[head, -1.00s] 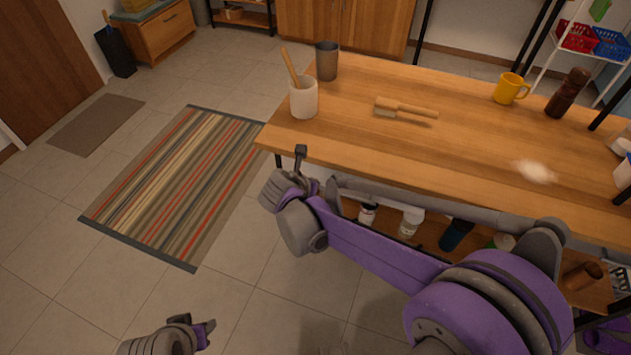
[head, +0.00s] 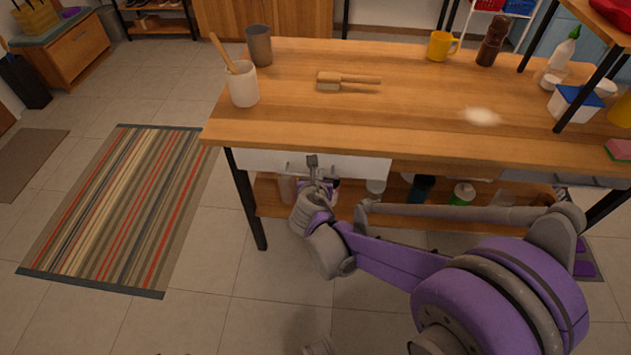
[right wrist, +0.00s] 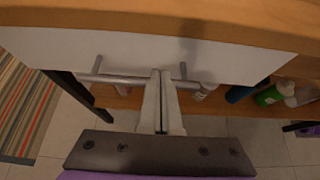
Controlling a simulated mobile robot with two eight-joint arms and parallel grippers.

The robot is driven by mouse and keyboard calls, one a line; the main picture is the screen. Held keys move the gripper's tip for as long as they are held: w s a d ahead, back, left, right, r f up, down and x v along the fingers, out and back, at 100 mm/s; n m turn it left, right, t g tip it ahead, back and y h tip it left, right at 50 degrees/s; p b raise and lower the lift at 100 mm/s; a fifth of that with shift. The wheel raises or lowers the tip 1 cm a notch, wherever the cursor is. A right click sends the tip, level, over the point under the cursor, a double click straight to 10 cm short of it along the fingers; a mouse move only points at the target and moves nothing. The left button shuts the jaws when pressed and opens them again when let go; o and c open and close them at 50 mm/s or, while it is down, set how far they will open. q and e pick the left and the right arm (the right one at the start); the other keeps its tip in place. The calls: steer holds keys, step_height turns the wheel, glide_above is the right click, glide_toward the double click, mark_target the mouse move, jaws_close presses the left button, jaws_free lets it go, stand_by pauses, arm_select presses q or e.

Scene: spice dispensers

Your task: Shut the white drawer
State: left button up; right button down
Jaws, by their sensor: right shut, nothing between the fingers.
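The white drawer (head: 355,167) sits under the left part of the wooden table's front edge. Its white front (right wrist: 220,58) and grey bar handle (right wrist: 112,79) fill the upper part of the right wrist view. My right gripper (head: 313,162) is at the drawer front, by the handle. In the right wrist view the right gripper's fingers (right wrist: 160,75) are together, empty, and overlap the handle bar near its right half. I cannot tell whether they touch the bar or the front. How far the drawer stands out is hard to tell. My left gripper is not in view.
The wooden table (head: 400,120) carries a white holder (head: 243,86), a grey cup (head: 259,45), a brush (head: 345,82), a yellow mug (head: 440,46) and a pepper mill (head: 492,40). Several bottles stand on the shelf below. A striped rug (head: 115,205) lies on clear floor to the left.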

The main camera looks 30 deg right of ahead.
mark_target(320, 159)
steer(key=shift+x, duration=1.55)
steer(key=w+d, duration=0.1)
steer(key=w+d+b, duration=0.1)
steer(key=w, duration=0.1)
steer(key=shift+w+d, duration=0.2)
steer(key=shift+w, duration=0.15)
steer(key=shift+r, duration=0.15)
steer(key=shift+r, duration=0.1)
